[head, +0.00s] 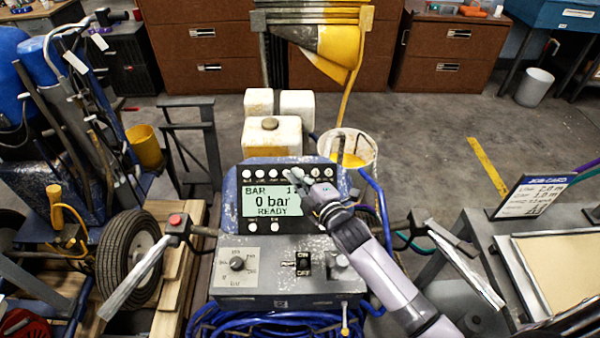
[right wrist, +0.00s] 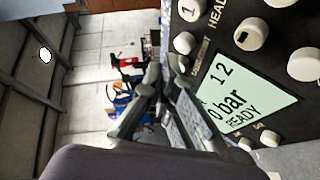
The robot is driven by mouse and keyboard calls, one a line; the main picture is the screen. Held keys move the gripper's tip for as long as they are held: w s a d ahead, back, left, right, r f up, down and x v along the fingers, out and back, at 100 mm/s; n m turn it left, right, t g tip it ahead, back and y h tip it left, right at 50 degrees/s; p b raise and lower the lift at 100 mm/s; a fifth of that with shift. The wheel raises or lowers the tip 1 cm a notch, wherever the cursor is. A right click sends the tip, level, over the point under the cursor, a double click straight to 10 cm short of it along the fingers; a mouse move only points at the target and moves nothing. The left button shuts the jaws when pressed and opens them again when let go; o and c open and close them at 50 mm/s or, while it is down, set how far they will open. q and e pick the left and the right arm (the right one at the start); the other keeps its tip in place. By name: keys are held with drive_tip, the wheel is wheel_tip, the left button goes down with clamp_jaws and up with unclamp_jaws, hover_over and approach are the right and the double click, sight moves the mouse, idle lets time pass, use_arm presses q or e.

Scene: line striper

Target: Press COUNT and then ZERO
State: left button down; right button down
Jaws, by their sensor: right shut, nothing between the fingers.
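The striper's control panel (head: 232,205) faces me with a lit display (head: 262,200) reading "BAR", "0 bar" and "READY". A row of round white buttons (head: 260,174) runs above the display, and two more (head: 263,227) sit below it. Their labels are too small to read, so I cannot tell which are COUNT and ZERO. My right gripper (head: 318,188) is shut and empty at the display's right side, just below the right-hand buttons. In the right wrist view the shut fingers (right wrist: 165,95) are beside the display (right wrist: 245,92) and white buttons (right wrist: 252,34). Contact cannot be told. My left gripper is not in view.
Below the panel is a box with a dial (head: 237,264) and an ON/OFF switch (head: 303,262). Handlebars (head: 140,275) flank it. A white bucket (head: 358,152) stands behind on the right. A sign (head: 533,196) stands at the right.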

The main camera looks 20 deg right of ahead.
drive_tip(key=shift+f, duration=0.1)
idle(0.7)
drive_tip(key=shift+w+f, duration=0.2)
drive_tip(key=shift+w, duration=0.1)
drive_tip(key=shift+w+d+f+b, duration=0.15)
drive_tip(key=shift+w+f+b, duration=0.15)
drive_tip(key=shift+b, duration=0.2)
idle(0.6)
idle(0.3)
drive_tip(key=shift+s+r+p, duration=0.5)
drive_tip(key=shift+r+p, duration=0.15)
drive_tip(key=shift+p, duration=0.25)
drive_tip(key=shift+s, duration=0.1)
